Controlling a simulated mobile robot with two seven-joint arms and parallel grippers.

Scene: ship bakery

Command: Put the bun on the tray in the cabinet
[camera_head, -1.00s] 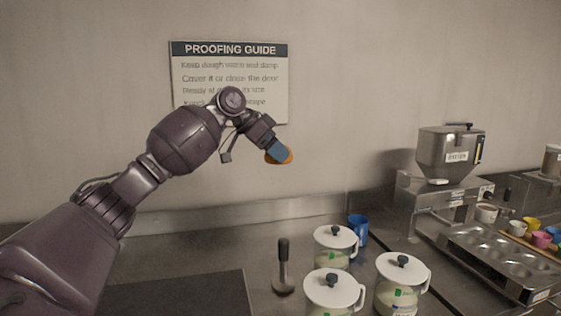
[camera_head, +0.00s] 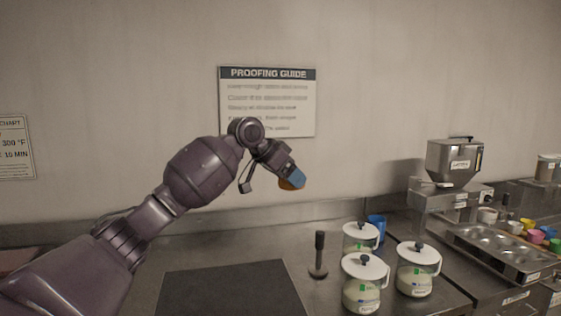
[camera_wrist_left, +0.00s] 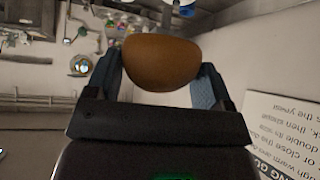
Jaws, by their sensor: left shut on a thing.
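The bun (camera_head: 291,184) is orange-brown and rounded. My left gripper (camera_head: 290,175) is shut on it and holds it up in the air above the counter, in front of the wall. In the left wrist view the bun (camera_wrist_left: 161,63) sits between the two blue fingers of my left gripper (camera_wrist_left: 160,80). My right gripper is not in view. I see no cabinet and no tray that is clearly the task's own.
Lidded jars (camera_head: 366,284) stand on the counter below and right of the bun, by a dark-handled tool (camera_head: 318,256) and a blue cup (camera_head: 377,226). A dark mat (camera_head: 235,290) lies bare. A hopper machine (camera_head: 455,160) and muffin pan (camera_head: 500,250) stand at right.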

